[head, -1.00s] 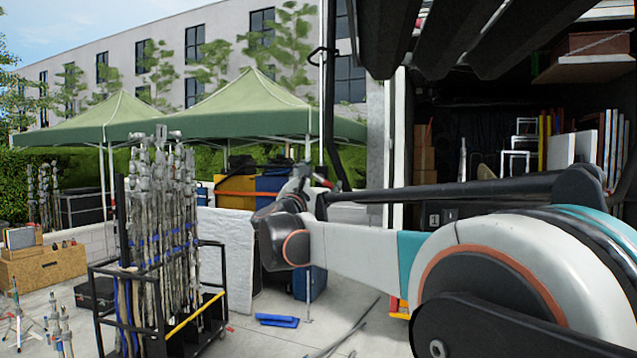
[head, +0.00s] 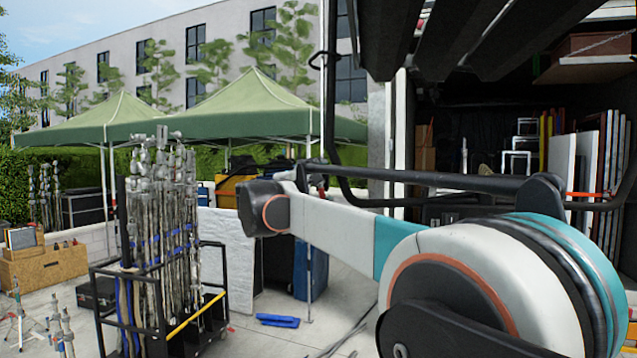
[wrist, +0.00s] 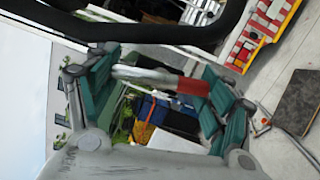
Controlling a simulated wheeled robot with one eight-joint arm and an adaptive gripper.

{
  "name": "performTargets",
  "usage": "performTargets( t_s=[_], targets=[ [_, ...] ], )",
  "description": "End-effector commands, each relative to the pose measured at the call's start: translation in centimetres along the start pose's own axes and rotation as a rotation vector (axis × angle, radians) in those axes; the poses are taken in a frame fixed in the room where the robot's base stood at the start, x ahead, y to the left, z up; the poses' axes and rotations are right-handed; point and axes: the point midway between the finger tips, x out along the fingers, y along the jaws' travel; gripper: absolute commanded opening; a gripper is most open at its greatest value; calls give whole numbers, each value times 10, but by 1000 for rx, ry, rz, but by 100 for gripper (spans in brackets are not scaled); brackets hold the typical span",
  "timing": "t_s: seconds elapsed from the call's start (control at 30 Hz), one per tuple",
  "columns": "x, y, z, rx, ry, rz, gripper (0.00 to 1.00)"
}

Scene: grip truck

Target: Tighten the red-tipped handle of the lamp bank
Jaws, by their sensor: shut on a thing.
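The handle's red tip (wrist: 192,86) and its pale metal bar show in the wrist view, lying across the space between my gripper's teal finger pads. My gripper (wrist: 160,80) is shut on the handle. In the head view my forearm and wrist hide most of the gripper and handle. The lamp bank (head: 490,40) appears as dark slanted panels at the top of the head view, with a curved black tube frame (head: 333,110) hanging below it. A thick black tube (wrist: 150,32) also crosses the top of the wrist view.
A cart of metal stands (head: 160,220) is at the left. Green canopies (head: 240,105) stand behind. The truck's open cargo space (head: 470,130) holds boards and shelves at the right. A blue piece (head: 277,320) lies on the pavement.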

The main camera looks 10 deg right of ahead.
Motion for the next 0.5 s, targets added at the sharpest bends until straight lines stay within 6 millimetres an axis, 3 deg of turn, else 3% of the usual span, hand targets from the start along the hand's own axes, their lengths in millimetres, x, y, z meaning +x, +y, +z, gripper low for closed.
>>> performTargets(
  t_s=[0.5],
  targets=[
    [0, -1, 0, 55, 0, -24, 50]
  ],
)
